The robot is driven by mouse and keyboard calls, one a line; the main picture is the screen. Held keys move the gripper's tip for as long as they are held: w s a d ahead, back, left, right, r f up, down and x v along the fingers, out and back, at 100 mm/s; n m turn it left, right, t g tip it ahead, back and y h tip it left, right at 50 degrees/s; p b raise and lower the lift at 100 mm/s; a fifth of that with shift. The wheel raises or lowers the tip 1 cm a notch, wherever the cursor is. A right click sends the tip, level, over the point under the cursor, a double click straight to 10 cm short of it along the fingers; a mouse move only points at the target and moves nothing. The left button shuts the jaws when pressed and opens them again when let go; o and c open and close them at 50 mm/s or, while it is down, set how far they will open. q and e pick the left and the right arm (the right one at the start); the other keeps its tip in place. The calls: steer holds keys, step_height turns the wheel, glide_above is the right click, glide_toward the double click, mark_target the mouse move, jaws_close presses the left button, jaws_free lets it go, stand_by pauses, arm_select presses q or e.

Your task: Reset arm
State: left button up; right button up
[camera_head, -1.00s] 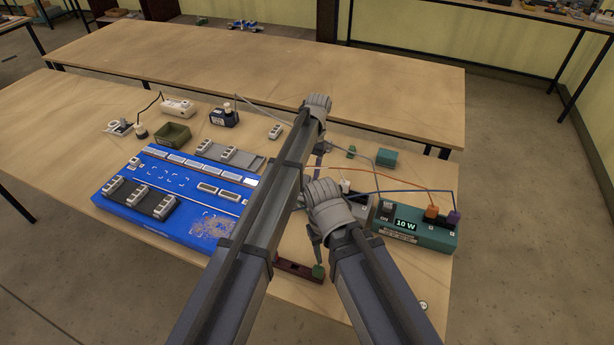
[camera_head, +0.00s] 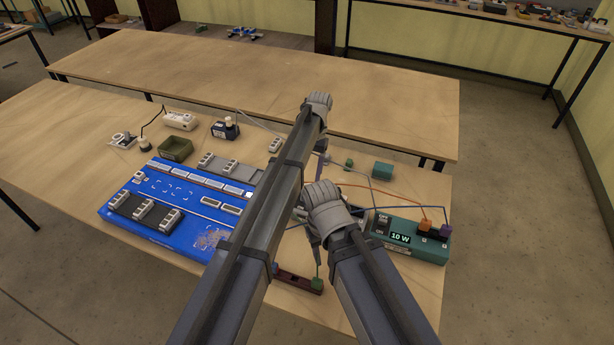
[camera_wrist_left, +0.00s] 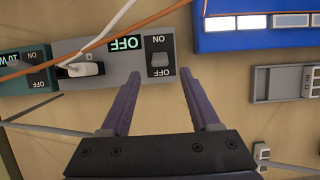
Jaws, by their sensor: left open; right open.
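My left gripper (camera_head: 321,147) hangs above the table, past the right end of the blue board (camera_head: 165,239). In the left wrist view its two purple fingers (camera_wrist_left: 162,74) are spread with nothing between them. Beyond the tips is a grey switch box (camera_wrist_left: 188,70) with a rocker switch and an "OFF" display. My right gripper (camera_head: 313,236) is lower in the head view, near the teal power unit (camera_head: 425,250) reading "10 W". Its fingers are mostly hidden by its own wrist; I see nothing held.
A dark red bar (camera_head: 292,279) with a green end lies near the front edge. Orange and blue wires cross to the power unit. An olive bin (camera_head: 175,149) and a teal block (camera_head: 382,171) stand further back. The rear table (camera_head: 250,75) is clear.

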arm_select(q)
steer(key=shift+p+v, duration=0.3)
steer(key=shift+v, duration=0.55)
steer(key=shift+s, duration=0.1)
steer(key=s+a+t, duration=0.2)
steer(key=s+a, duration=0.2)
steer(key=s, duration=1)
steer(key=s+a+f+t, duration=0.1)
steer(key=s+a, duration=0.3)
steer(key=s, duration=1)
steer(key=shift+f+n+t, duration=0.25)
steer(key=shift+n+t, duration=0.15)
